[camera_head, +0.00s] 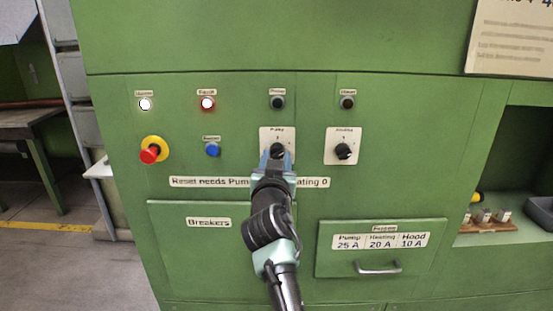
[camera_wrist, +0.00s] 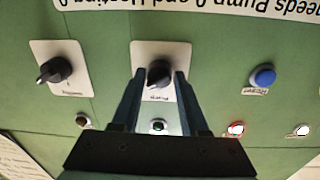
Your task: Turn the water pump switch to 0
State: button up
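The pump switch is a black rotary knob (camera_wrist: 158,74) on a white plate (camera_head: 268,135) labelled Pump, set in the green panel. In the head view my gripper (camera_head: 277,160) is in front of the plate and covers the lower part of the knob. In the wrist view, which is upside down, my gripper (camera_wrist: 159,80) is open, with one finger on each side of the knob. Small gaps seem to show between the fingers and the knob; contact cannot be made out. The knob's exact setting is hard to read.
A similar heating knob (camera_head: 344,151) is on a plate to the right. A blue button (camera_head: 212,149) and a red emergency stop (camera_head: 150,154) are to the left. Several indicator lamps are above, including a lit red one (camera_head: 207,103). A drawer handle (camera_head: 378,268) sticks out below right.

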grip_shut()
jog(key=shift+n, duration=0.4)
jog(key=n+p, duration=0.1)
jog(key=n, duration=0.4)
jog(key=shift+n, duration=0.4)
jog(key=n+p, duration=0.2)
jog(key=n, duration=0.3)
jog(key=shift+d+n+y, duration=0.15)
jog(key=shift+n+y, duration=0.15)
jog(key=o, duration=0.5)
grip_release()
